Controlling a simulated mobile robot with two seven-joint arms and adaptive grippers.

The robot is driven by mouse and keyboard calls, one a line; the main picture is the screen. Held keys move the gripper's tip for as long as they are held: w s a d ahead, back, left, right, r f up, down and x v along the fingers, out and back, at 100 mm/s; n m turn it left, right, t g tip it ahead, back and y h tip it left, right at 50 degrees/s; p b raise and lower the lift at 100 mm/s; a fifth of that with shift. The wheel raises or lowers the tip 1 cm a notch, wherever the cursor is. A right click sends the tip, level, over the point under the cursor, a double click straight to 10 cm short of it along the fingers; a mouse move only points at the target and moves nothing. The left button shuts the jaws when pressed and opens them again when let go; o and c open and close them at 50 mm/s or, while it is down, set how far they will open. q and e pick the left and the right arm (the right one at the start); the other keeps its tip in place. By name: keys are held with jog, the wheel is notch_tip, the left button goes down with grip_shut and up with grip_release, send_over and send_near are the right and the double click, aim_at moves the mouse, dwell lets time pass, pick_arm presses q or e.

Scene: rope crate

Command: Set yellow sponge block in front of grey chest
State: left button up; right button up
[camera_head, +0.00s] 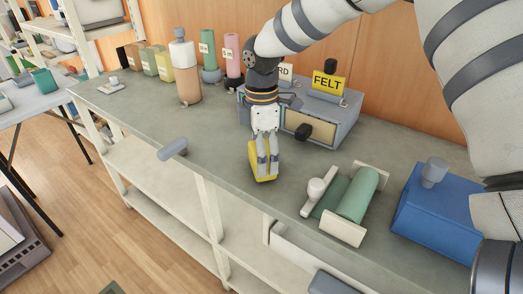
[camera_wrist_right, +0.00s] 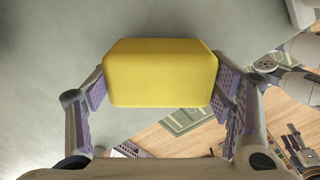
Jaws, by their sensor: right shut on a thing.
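The yellow sponge block (camera_head: 261,160) is held between the fingers of my right gripper (camera_head: 267,166), in front of the grey chest's left part near the counter's front edge. In the right wrist view the yellow block (camera_wrist_right: 160,73) sits between the two finger pads of the gripper (camera_wrist_right: 161,85). I cannot tell whether the block touches the counter. The grey chest (camera_head: 341,125) stands at the back of the counter, with a yellow FELT label and a dark drawer knob; my right arm hides part of it. My left gripper is not in view.
A green roller device (camera_head: 357,196) and a blue box (camera_head: 426,218) stand to the right on the counter (camera_head: 216,133). A capped bottle (camera_head: 187,78) and several coloured containers line the back left. A grey cylinder (camera_head: 173,149) juts at the front edge. The counter left of the gripper is clear.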

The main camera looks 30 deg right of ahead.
jog(key=shift+f, duration=0.3)
jog(key=o, duration=1.1)
jog(key=shift+o, duration=0.2)
notch_tip(320, 180, up, 12)
